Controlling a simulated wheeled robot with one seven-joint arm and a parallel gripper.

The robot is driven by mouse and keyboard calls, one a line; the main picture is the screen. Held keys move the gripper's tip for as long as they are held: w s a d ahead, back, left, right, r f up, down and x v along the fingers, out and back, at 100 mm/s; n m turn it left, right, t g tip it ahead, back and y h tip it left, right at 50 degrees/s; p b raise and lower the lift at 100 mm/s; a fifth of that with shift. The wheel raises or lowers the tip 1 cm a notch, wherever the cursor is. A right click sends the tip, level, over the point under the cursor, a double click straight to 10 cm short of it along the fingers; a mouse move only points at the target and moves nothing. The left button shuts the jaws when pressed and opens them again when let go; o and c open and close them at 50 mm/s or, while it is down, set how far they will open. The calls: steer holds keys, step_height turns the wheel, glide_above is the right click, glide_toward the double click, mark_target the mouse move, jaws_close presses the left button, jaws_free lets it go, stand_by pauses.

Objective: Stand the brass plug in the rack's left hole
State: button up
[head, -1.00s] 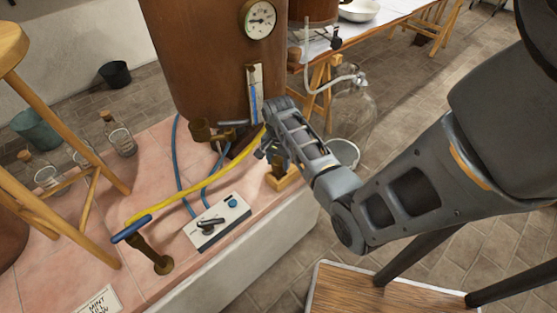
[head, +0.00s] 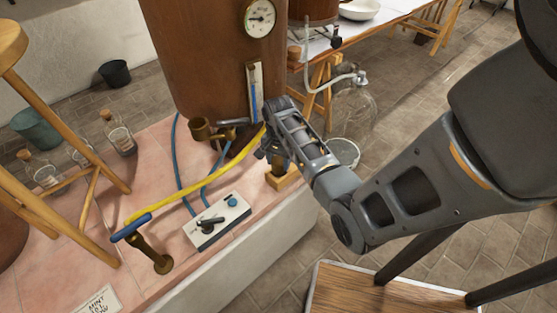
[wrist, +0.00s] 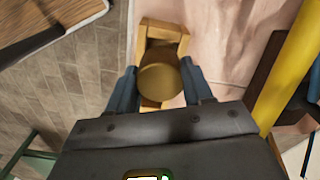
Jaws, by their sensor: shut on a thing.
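The brass plug (wrist: 160,83) is between the two blue-grey fingers of my gripper (wrist: 159,70) in the wrist view, and the gripper is shut on it. I look down on its round top. The pale wooden rack (wrist: 176,30) lies beyond and under the plug, which hides its middle. The rack also shows in the head view (head: 288,182), low on the right edge of the pink tiled ledge, below my gripper (head: 268,150). Whether the plug's lower end is in a hole or above it I cannot tell, as the plug and gripper cover it.
A yellow hose (head: 195,187) runs close left of my gripper to a blue-handled brass valve (head: 153,255). The copper vessel (head: 205,60) stands behind. A switch box (head: 217,222) sits on the ledge, left of the rack. The ledge drops off to the right.

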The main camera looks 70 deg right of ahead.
mark_target(279, 160)
steer(key=shift+f+b, duration=0.35)
steer(key=shift+f, duration=1)
stand_by(2.8)
steer(key=o, duration=1.2)
steer(key=shift+r, duration=0.1)
steer(key=shift+r+p, duration=1.9)
steer(key=shift+r, duration=1.45)
